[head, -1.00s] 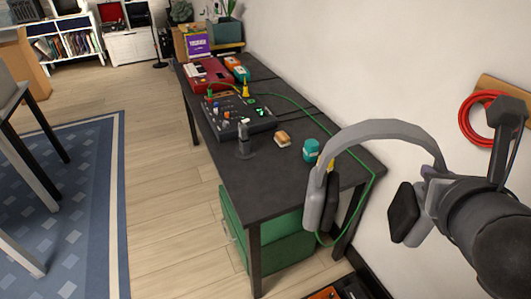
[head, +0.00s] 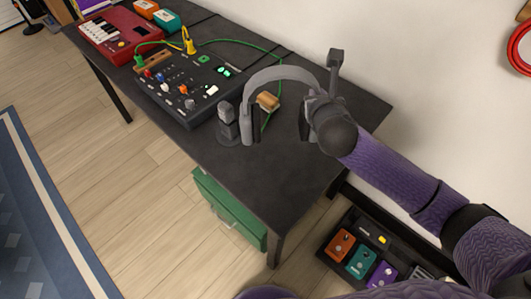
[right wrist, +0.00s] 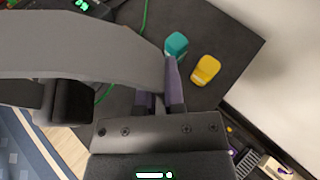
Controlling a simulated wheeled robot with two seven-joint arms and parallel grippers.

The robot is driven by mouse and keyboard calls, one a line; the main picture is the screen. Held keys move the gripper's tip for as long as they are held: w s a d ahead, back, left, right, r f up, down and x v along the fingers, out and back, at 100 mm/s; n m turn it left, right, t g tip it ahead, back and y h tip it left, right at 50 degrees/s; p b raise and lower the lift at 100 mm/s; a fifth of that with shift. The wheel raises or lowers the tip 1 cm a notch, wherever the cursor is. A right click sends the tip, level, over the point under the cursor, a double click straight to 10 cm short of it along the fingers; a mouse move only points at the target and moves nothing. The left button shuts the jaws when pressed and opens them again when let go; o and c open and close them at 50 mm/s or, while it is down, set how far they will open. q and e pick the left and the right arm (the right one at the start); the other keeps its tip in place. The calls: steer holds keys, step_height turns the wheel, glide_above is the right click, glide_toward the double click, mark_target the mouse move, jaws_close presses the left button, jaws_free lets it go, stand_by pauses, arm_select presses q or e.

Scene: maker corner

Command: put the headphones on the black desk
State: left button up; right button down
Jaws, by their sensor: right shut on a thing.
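The grey headphones (head: 247,122) hang upright with the band arched on top, over the right part of the black desk (head: 285,170). My right gripper (head: 312,104) is shut on the right side of the headphones. In the right wrist view the wide grey band (right wrist: 80,58) runs from the left to the purple fingers (right wrist: 160,95). The near ear cup is in front of the desk's middle in the head view; the other is mostly hidden behind my gripper. I cannot tell whether the cups touch the desk. My left gripper is not in view.
A small grey microphone (head: 228,128) stands close left of the headphones. A tan block (head: 268,101) shows through the band. A black mixer (head: 180,88) and red keyboard (head: 121,35) fill the far desk. The desk's near right part is bare. A pedal case (head: 350,262) is on the floor.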

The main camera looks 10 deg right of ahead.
step_height(320, 180, down, 10)
steer(key=b, duration=0.5)
steer(key=shift+d+f, duration=0.1)
steer(key=shift+f, duration=0.15)
steer(key=shift+f+b, duration=0.55)
steer(key=shift+f, duration=0.3)
steer(key=shift+r, duration=0.1)
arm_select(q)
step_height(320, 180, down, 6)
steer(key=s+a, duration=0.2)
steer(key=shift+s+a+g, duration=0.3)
